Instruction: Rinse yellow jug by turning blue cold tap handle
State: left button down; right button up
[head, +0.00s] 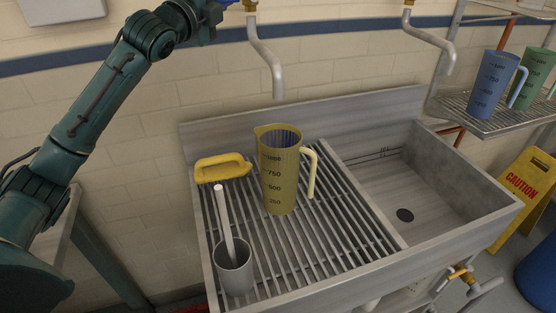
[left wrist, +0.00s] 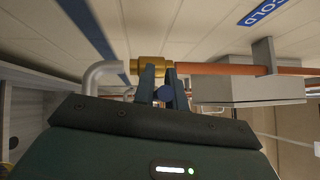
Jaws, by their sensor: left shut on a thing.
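The yellow jug (head: 279,180) stands upright on the slatted drainer (head: 330,222), its mouth up and handle to the right. In the picture it is below the left spout (head: 268,65); no water shows. My left arm reaches up to the top edge of the head view, where its gripper is mostly cut off. In the left wrist view my left gripper (left wrist: 163,85) is shut on the blue cold tap handle (left wrist: 166,96), against the brass valve (left wrist: 148,67). The handle is largely hidden by the fingers. My right gripper is in neither view.
The sink basin (head: 385,185) is empty. Blue (head: 492,85) and green jugs (head: 536,75) stand on a rack. A caution sign (head: 525,190) stands at right.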

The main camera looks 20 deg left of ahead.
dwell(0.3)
pick_arm(q)
jog(key=shift+w+d+r+m+g+p, duration=0.1)
jog(key=shift+r+m+g+p, duration=0.6)
jog(key=shift+p, duration=0.35)
jog(key=shift+w+d+r+m+g+p, duration=0.1)
jog(key=shift+r+m+g+p, duration=0.35)
jog(key=shift+m+g+p, duration=0.45)
